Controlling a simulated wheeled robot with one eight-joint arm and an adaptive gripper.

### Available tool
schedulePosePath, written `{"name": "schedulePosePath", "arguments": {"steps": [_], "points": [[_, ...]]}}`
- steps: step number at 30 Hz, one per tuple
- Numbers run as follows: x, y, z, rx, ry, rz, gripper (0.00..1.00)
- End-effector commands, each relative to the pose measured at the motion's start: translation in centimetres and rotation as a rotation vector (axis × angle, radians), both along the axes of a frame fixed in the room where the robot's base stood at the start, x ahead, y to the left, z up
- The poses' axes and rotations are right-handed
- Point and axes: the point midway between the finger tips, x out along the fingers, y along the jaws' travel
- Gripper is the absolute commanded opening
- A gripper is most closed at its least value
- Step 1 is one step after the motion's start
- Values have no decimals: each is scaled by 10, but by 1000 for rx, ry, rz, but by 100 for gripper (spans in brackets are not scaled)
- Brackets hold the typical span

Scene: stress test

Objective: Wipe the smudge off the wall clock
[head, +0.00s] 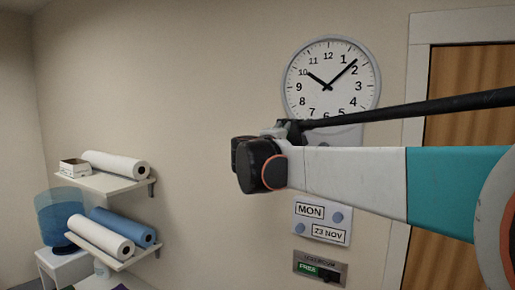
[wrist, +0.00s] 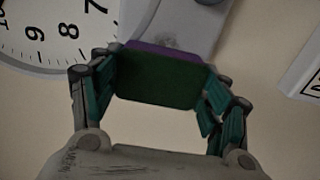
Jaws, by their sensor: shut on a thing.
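The round wall clock (head: 331,80) hangs on the wall in the head view, white-faced with a grey rim. Its 7, 8 and 9 side (wrist: 50,35) shows at the upper left of the wrist view. A pale panel (wrist: 200,28) adjoins the clock, and a dark grey smudge (wrist: 179,42) lies on it. My gripper (wrist: 160,64) is shut on a green sponge (wrist: 158,80) with a purple layer (wrist: 140,46). The sponge's far edge is just below the smudge in the wrist view; I cannot tell if it touches. In the head view my arm hides the fingers and sponge.
MON and date cards (head: 322,221) and a room sign (head: 319,268) are on the wall below my arm. A door frame (head: 420,75) and wooden door (head: 470,75) stand right. Shelves with rolls (head: 115,165) and a blue water bottle (head: 58,214) are left.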

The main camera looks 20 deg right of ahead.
Motion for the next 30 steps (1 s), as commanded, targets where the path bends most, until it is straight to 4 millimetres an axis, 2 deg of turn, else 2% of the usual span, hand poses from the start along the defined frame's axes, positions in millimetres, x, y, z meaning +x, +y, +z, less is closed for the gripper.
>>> {"name": "schedulePosePath", "arguments": {"steps": [11, 25, 30], "points": [[1, -4, 0, 0, 0, 0, 51], [-29, -24, 0, 0, 0, -2, 51], [-32, -28, 0, 0, 0, -1, 51]]}}
